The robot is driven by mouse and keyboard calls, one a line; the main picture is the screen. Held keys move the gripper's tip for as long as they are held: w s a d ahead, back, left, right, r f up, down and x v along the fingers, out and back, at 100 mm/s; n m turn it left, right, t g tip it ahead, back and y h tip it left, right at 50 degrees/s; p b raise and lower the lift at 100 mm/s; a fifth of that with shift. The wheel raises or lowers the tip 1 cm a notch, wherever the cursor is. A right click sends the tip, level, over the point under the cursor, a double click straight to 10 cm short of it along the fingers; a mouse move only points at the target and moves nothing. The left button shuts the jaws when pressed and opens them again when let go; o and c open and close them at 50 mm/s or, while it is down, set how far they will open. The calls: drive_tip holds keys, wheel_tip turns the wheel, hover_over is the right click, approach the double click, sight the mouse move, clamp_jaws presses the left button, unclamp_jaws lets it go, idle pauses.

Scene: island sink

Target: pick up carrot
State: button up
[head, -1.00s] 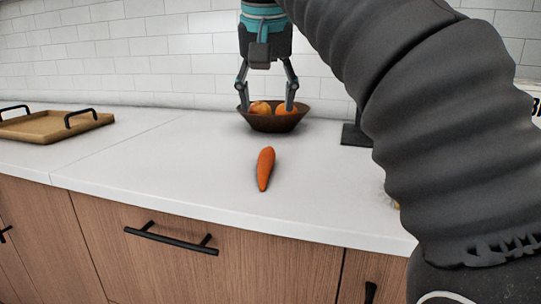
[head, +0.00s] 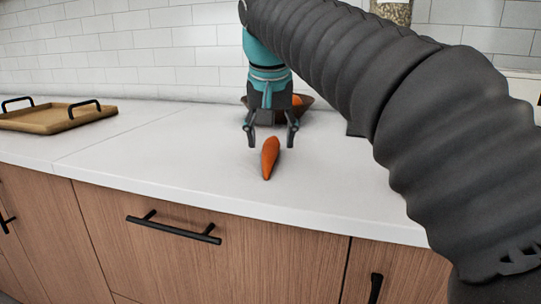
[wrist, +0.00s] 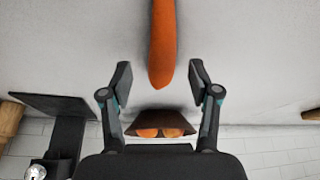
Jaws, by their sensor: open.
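An orange carrot (head: 270,158) lies on the white counter near its front edge, its narrow end toward the front in the head view. My gripper (head: 271,146) is open and empty, pointing down, with its fingertips at either side of the carrot's far end in the picture. In the wrist view the carrot (wrist: 162,45) runs from the top edge down to between the open fingers of my gripper (wrist: 160,78). I see no contact between the fingers and the carrot.
A dark bowl (head: 306,102) with orange fruit stands behind my gripper; it also shows in the wrist view (wrist: 180,118). A wooden tray (head: 48,122) with black handles sits at the left. A dark stand (wrist: 62,106) shows in the wrist view. The counter left of the carrot is clear.

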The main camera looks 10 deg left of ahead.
sight(271, 147)
drive_tip(key=shift+x, duration=1.3)
clamp_jaws()
drive_tip(key=shift+r, duration=0.15)
